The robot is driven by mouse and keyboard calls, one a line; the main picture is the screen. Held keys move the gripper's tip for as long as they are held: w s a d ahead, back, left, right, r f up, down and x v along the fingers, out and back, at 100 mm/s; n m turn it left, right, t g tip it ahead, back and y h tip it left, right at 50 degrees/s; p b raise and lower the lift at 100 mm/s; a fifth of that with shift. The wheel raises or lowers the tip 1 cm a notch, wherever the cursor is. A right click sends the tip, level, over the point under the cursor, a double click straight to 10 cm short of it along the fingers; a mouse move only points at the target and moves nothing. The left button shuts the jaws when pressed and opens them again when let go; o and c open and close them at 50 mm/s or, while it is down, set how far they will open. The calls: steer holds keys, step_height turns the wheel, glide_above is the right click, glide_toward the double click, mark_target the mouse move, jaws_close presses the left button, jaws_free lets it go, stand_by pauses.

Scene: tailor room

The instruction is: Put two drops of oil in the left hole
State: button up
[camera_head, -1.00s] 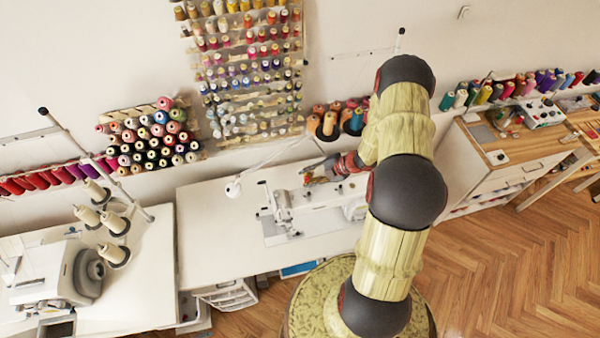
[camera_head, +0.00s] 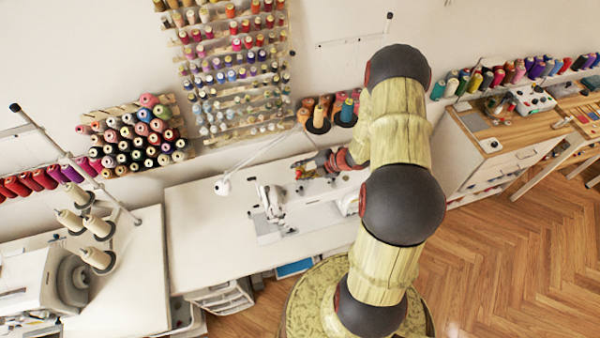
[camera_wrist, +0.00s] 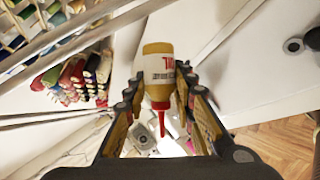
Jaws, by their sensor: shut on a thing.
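The oil bottle (camera_wrist: 158,70), with a yellow body, white label and red nozzle, is between the fingers of my gripper (camera_wrist: 160,82), which is shut on it. In the wrist view the nozzle points toward the bottom of the picture. In the head view my gripper (camera_head: 312,167) is above the sewing table, just right of the head of the white sewing machine (camera_head: 271,203). The bottle is too small to make out there. The left hole cannot be made out in either view.
The white table (camera_head: 205,245) has clear room left of the machine. Thread racks (camera_head: 235,75) line the wall behind. A second machine (camera_head: 45,285) is at the left.

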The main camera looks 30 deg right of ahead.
steer(key=shift+w+d+f+n+t+h+b, duration=0.15)
steer(key=shift+f+n+t+h+b, duration=0.25)
steer(key=shift+b, duration=2.6)
steer(key=shift+w+d+f+n+t+h+b, duration=0.15)
steer(key=shift+n+t+h+b, duration=0.45)
steer(key=shift+b, duration=2.35)
steer(key=shift+s+r+n+t+h+b, duration=0.15)
steer(key=shift+n+t+h+b, duration=0.6)
steer(key=shift+b, duration=3)
steer(key=shift+r+t+b, duration=0.25)
steer(key=shift+t+b, duration=0.3)
steer(key=shift+b, duration=1.35)
steer(key=shift+f+b, duration=0.1)
steer(key=shift+b, duration=0.2)
steer(key=shift+p, duration=1.15)
steer(key=m+g+y+p, duration=0.1)
steer(key=g+p, duration=0.1)
steer(key=p, duration=0.5)
steer(key=shift+f+m+p, duration=0.15)
steer(key=shift+m+p, duration=0.2)
steer(key=shift+p, duration=0.05)
